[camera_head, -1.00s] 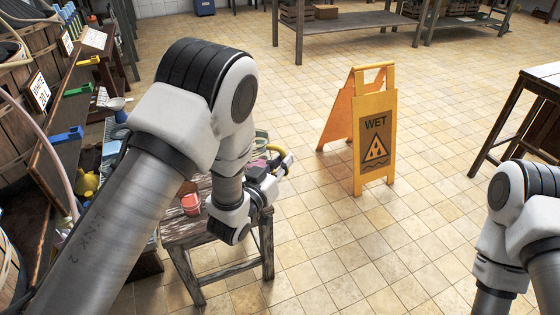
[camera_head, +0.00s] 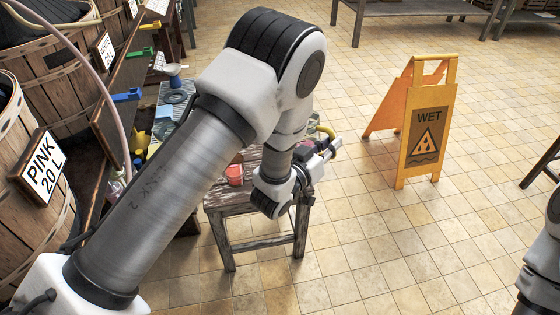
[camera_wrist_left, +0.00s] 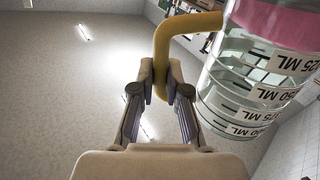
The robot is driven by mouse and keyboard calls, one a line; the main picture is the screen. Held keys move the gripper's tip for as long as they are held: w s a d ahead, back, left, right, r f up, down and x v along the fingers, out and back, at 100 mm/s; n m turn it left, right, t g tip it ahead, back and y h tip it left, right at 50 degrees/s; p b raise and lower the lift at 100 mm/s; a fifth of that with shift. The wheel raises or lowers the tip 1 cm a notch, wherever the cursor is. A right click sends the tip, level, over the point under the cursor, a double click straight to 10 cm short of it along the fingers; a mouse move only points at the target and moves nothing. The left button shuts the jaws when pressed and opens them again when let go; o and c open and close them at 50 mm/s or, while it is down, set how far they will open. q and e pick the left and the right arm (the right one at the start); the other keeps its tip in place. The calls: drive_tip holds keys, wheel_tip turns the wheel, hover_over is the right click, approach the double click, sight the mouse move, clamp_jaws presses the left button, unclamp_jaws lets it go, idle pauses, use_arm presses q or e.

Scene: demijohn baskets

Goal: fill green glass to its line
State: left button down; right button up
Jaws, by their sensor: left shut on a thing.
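My left gripper (camera_wrist_left: 160,88) is shut on a bent yellow handle in the left wrist view (camera_wrist_left: 163,45). A clear measuring vessel (camera_wrist_left: 240,85) with black ML marks is beside the fingers there. Pink liquid (camera_wrist_left: 275,22) shows in the end of it at the top of that picture. In the head view the left gripper (camera_head: 318,158) is over the right side of a worn wooden stool (camera_head: 228,203), with a yellow curve (camera_head: 326,130) near it. I cannot make out the green glass; my left arm hides part of the stool. My right gripper is out of view.
A red cup (camera_head: 235,175) is on the stool. Barrels with a PINK 20 L sign (camera_head: 42,165) and a blue tap (camera_head: 127,95) line the left. A yellow wet-floor sign (camera_head: 425,130) stands on the right. Tiled floor between stool and sign is clear.

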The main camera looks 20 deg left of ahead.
use_arm(q)
drive_tip(key=shift+r, duration=0.15)
idle(0.5)
drive_tip(key=shift+r, duration=0.1)
drive_tip(key=shift+r+n+p, duration=0.1)
drive_tip(key=shift+n+p, duration=0.2)
drive_tip(key=shift+p, duration=0.2)
drive_tip(key=shift+f+n, duration=0.5)
drive_tip(key=shift+f, duration=0.35)
idle(1.4)
drive_tip(key=shift+f+n+p, duration=0.25)
drive_tip(key=shift+n+p, duration=0.05)
drive_tip(key=shift+p, duration=0.2)
idle(0.9)
drive_tip(key=shift+a, duration=0.1)
drive_tip(key=shift+f+n+p, duration=0.1)
drive_tip(key=shift+n+p, duration=0.2)
drive_tip(key=shift+p, duration=0.1)
idle(2.6)
